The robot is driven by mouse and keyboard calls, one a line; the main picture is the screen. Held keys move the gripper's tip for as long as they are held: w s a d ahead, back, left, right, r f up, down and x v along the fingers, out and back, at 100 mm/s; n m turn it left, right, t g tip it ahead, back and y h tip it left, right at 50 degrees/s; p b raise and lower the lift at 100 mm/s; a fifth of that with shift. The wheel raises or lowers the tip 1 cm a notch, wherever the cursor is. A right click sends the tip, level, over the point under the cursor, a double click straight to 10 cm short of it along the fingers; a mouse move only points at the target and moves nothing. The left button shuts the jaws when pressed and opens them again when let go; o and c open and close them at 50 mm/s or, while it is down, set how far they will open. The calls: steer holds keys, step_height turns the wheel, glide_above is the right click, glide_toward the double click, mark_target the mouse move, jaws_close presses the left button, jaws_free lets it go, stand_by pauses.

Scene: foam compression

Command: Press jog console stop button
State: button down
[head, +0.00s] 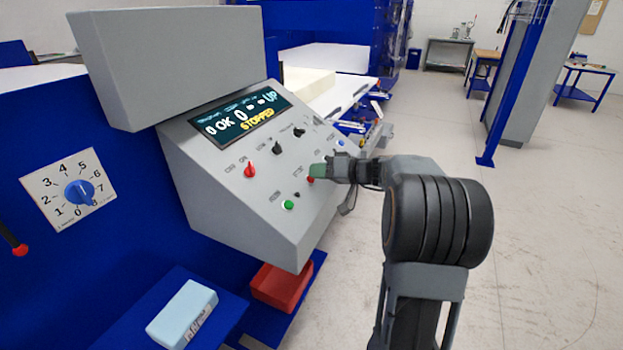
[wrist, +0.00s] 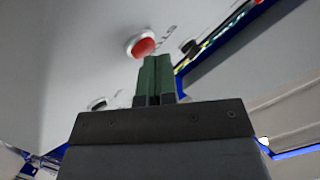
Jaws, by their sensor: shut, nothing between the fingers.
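The jog console (head: 233,208) is a grey sloped box with a display (head: 240,116) that reads "STOPPED". The red stop button (head: 310,180) sits on its sloped panel, and a green button (head: 288,205) is lower left of it. My gripper (head: 318,170) is at the panel, right by the red button, with its green fingers shut and empty. In the wrist view the red button (wrist: 143,46) shows just beyond and slightly left of the fingertips (wrist: 155,60). I cannot tell whether the fingertips touch it.
A red selector knob (head: 249,170) and black knobs (head: 277,148) are on the same panel. A numbered blue dial (head: 79,193) is at left. A red bin (head: 281,288) and a pale blue block (head: 182,313) lie below. The floor at right is clear.

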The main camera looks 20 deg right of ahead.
steer(key=shift+s+d+r, duration=0.25)
steer(key=shift+r, duration=0.35)
steer(key=r, duration=0.1)
steer(key=s+d+r, duration=0.1)
steer(key=r, duration=0.1)
steer(key=s+r, duration=0.1)
steer(key=shift+d+r+p, duration=0.15)
steer(key=shift+d+p, duration=0.2)
steer(key=shift+d, duration=0.05)
stand_by(0.9)
